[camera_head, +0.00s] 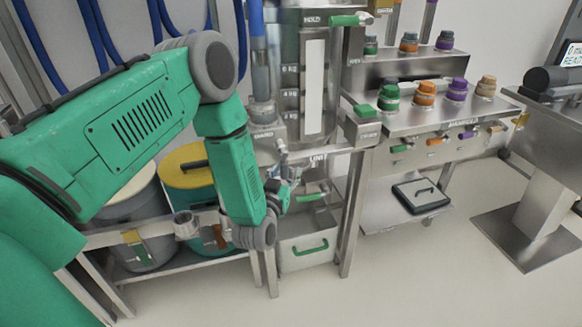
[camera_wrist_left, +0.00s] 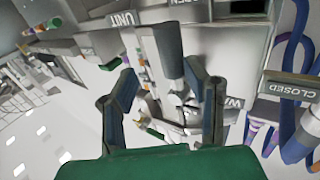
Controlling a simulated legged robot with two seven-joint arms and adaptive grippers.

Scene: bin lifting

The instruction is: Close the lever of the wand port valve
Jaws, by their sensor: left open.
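My left gripper (camera_head: 290,180) is in front of the steel unit, just below the WAND label (camera_head: 265,133). In the left wrist view its two fingers (camera_wrist_left: 160,78) are spread apart. A dark blue-grey bar (camera_wrist_left: 168,50) with bright metal parts (camera_wrist_left: 183,105) at its end shows between them; I cannot tell whether this is the valve lever. No grip on it is visible. A partly covered label starting WA (camera_wrist_left: 235,103) is beside the right finger. In the head view the wrist and fingers hide much of the valve area. My right gripper is out of view.
A steel bin (camera_head: 305,255) with a green handle stands below the unit. A yellow-lidded drum (camera_head: 187,165) is to the left. A manifold with coloured knobs (camera_head: 425,95) is to the right. Blue hoses and a CLOSED label (camera_wrist_left: 295,88) show in the wrist view.

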